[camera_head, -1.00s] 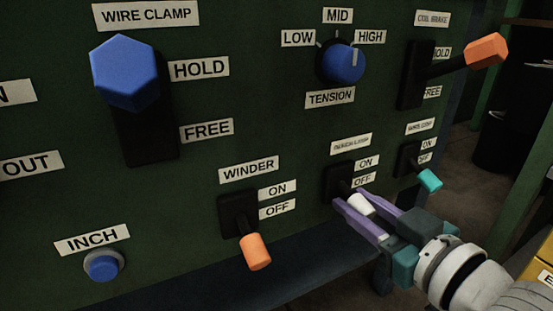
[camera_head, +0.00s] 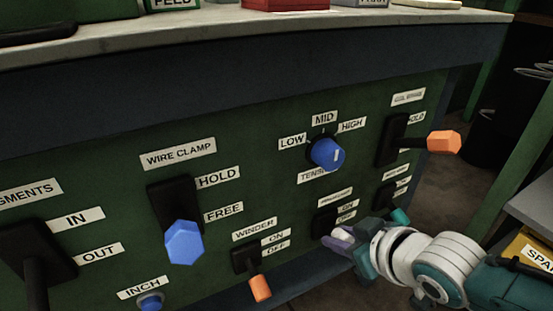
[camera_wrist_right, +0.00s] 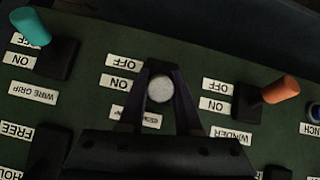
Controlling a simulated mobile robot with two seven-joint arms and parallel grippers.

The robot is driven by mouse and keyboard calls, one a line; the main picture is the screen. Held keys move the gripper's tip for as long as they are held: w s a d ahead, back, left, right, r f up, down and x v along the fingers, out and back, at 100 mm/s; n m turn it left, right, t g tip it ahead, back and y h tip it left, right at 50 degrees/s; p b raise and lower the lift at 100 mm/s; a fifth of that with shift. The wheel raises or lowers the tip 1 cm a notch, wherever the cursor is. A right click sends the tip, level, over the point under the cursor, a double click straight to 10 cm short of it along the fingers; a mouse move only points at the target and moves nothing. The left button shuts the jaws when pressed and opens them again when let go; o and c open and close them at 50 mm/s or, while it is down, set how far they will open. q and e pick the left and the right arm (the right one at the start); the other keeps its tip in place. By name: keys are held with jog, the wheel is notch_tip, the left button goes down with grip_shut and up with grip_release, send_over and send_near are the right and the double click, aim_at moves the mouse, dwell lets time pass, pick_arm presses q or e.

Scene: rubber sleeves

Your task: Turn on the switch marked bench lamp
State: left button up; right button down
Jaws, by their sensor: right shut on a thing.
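A switch with a black base (camera_head: 325,221) and a white knob (camera_head: 342,236) sits on the green panel, right of the winder switch. Its name label (camera_head: 337,196) is too small to read in the head view and partly covered in the wrist view, where the panel is upside down. My right gripper (camera_head: 350,244) is shut on the white knob. The wrist view shows the knob (camera_wrist_right: 160,88) between the two fingertips, with the ON and OFF labels beside it. I cannot tell which way its lever is tilted. My left gripper is out of view.
The winder switch's orange lever (camera_head: 260,287) lies to the left. A teal lever (camera_head: 401,216) is close to my right gripper, and the orange coil brake lever (camera_head: 443,141) juts out above it. The blue wire clamp lever (camera_head: 184,242) is farther left. A bench top (camera_head: 230,33) overhangs the panel.

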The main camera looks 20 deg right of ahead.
dwell(0.4)
jog(key=c, duration=0.6)
grip_release()
jog(key=p+v, duration=0.7)
jog(key=v, duration=0.3)
jog(key=shift+w+r, duration=0.1)
